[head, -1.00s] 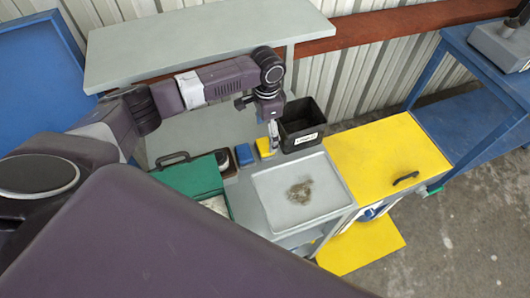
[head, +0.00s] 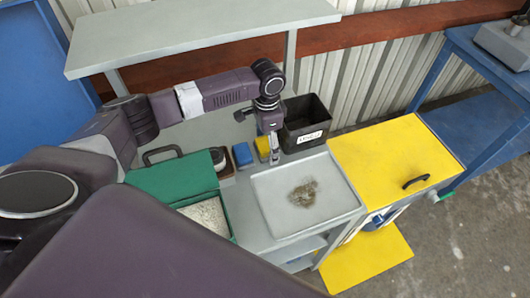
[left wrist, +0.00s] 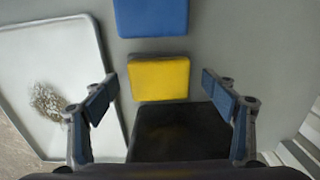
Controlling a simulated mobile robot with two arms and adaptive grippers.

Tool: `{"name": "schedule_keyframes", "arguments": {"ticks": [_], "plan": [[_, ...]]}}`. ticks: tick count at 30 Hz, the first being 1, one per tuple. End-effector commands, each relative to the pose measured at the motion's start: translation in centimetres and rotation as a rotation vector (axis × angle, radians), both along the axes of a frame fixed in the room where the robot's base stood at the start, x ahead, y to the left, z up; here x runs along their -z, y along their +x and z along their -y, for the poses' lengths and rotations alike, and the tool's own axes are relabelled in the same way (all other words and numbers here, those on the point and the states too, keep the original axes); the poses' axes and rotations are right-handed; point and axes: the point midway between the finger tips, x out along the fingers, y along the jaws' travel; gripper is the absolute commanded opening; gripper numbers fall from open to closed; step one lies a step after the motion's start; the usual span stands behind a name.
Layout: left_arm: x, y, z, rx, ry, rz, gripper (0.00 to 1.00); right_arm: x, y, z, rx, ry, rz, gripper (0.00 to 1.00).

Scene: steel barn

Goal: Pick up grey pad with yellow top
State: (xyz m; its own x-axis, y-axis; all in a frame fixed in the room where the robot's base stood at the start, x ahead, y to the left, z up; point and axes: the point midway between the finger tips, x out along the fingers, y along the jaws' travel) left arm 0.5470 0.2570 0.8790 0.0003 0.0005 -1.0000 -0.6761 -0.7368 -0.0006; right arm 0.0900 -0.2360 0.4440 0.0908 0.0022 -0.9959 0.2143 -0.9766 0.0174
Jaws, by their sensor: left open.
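The pad with the yellow top (head: 262,146) sits on the grey bench between a blue block and a black bin. It also shows in the left wrist view (left wrist: 160,79), where its yellow top faces me; its grey part is hardly visible. My left gripper (head: 273,152) points down beside the pad in the head view, partly covering it. In the left wrist view, the left gripper's fingers (left wrist: 160,88) are spread wide, one on each side of the pad, with nothing held. I cannot tell their exact height above it. My right gripper is not in view.
The black bin (head: 310,128) stands close behind the gripper. The blue block (head: 242,154) is beside the pad. A grey tray (head: 262,213) with a dirt patch lies in front. An open green case (head: 160,185) is left, a yellow cabinet top (head: 390,150) right.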

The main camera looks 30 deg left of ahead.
Motion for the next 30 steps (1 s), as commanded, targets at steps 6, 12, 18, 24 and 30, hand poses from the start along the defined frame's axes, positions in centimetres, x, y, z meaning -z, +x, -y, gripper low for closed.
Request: {"name": "schedule_keyframes", "arguments": {"ticks": [6,12,18,24,30], "plan": [[-0.12,0.01,-0.01,0.000,0.000,0.000,0.75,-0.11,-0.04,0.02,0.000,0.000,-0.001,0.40],[-0.11,-0.01,-0.01,0.000,0.000,0.000,0.53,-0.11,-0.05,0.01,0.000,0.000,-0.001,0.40],[-0.10,0.00,0.00,0.000,0.000,0.000,0.34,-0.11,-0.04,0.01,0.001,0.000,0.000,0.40],[-0.12,-0.01,0.00,0.000,0.000,0.000,0.34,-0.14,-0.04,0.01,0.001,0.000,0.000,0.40],[-0.75,-0.01,0.03,0.000,0.000,0.000,0.34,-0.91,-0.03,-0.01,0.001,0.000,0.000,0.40]]}}
